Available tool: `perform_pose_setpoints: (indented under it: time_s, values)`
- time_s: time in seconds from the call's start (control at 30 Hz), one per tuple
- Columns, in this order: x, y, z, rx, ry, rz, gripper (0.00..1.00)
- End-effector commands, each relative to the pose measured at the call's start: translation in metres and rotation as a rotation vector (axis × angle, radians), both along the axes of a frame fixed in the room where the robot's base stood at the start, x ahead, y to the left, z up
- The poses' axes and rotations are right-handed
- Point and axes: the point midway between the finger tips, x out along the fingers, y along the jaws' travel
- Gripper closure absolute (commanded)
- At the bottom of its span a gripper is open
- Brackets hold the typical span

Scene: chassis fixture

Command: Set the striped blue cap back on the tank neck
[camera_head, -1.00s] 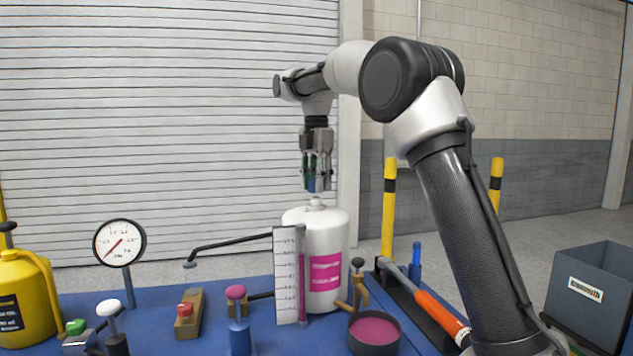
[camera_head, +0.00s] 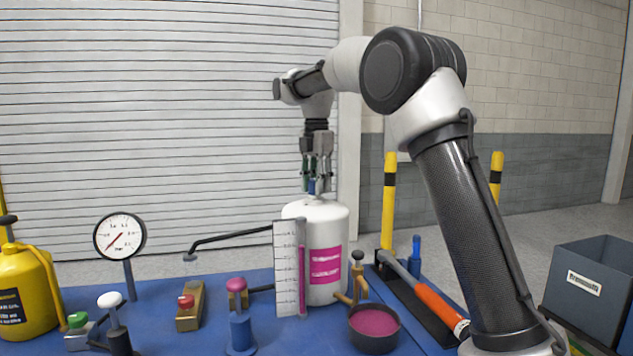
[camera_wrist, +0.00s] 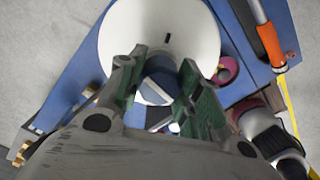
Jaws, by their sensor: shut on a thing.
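The white tank (camera_head: 328,262) with pink labels stands upright on the blue bench; its white top also shows in the wrist view (camera_wrist: 125,42). My gripper (camera_head: 314,188) is directly above the tank top, pointing down. In the wrist view its green-padded fingers (camera_wrist: 165,90) are shut on the blue cap (camera_wrist: 160,78), which has a pale stripe. The cap (camera_head: 312,187) shows as a small blue piece between the fingertips in the head view, right at the tank's top. The neck is hidden by the cap and fingers, so I cannot tell whether they touch.
A level gauge board (camera_head: 288,270) stands at the tank's front left, with a thin black pipe (camera_head: 240,238) nearby. A bowl of pink fluid (camera_head: 374,325), an orange-handled tool (camera_head: 440,308) and a pressure gauge (camera_head: 120,237) are around. A grey bin (camera_head: 592,285) is at right.

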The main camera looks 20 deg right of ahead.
Motion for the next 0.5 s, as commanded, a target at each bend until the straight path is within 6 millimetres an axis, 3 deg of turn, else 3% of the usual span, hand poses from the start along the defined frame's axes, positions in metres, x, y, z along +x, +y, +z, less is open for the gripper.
perform_pose_setpoints:
  time_s: [0.5]
  values:
    - [0.0000, 0.0000, -0.0046, 0.000, 0.000, 0.000, 0.85]
